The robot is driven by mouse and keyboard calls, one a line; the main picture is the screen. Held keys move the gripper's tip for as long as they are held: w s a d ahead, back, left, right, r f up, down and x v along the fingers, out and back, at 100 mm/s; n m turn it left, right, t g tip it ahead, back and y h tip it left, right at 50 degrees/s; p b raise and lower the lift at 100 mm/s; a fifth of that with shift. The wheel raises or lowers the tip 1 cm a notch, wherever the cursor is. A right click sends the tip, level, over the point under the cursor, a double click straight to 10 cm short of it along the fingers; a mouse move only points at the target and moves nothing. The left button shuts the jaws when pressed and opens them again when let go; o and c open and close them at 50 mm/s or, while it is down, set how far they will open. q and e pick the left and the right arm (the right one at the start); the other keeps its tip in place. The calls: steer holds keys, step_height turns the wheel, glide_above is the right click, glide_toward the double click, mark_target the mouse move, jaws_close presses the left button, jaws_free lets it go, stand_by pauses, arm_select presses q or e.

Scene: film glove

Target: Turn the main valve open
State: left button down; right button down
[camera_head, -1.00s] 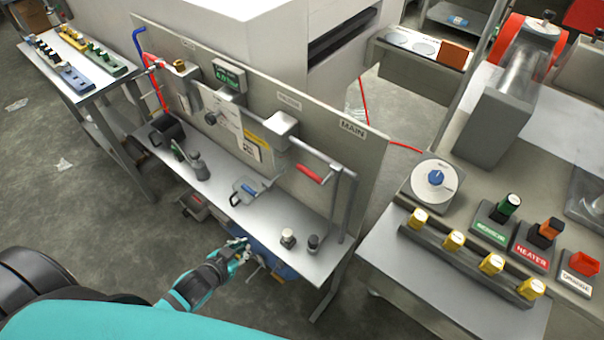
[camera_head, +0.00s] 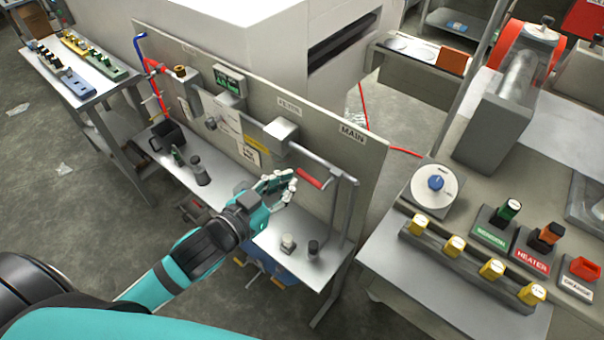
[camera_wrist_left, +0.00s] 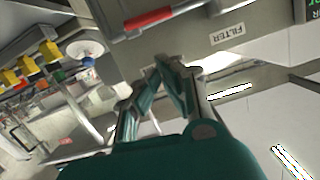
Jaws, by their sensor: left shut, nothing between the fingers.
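The main valve's red lever (camera_head: 309,179) sits on the grey pipe (camera_head: 345,205) below the MAIN label (camera_head: 352,133) on the panel. The lever slants down to the right. It also shows at the top of the left wrist view (camera_wrist_left: 147,18). My left gripper (camera_head: 289,180) is just left of the lever in the head view, above the bench, with its fingers together and empty. In the left wrist view the fingertips (camera_wrist_left: 168,65) meet below the lever in the picture, with a visible gap to it. My right gripper is not in view.
The upright panel (camera_head: 372,160) closes off the back. A console with yellow knobs (camera_head: 455,246) and a white dial (camera_head: 435,190) stands to the right.

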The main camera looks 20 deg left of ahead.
arm_select(q)
steer(key=w+d+f, duration=0.1)
steer(key=w+f, duration=0.3)
steer(key=w, duration=0.1)
steer(key=shift+w+d+p, duration=0.3)
steer(key=shift+d+p, duration=0.05)
steer(key=shift+p, duration=0.1)
steer(key=shift+f, duration=0.1)
steer(key=shift+w+a+f+n, duration=0.2)
steer(key=shift+f+n, duration=0.3)
steer(key=shift+n, duration=0.2)
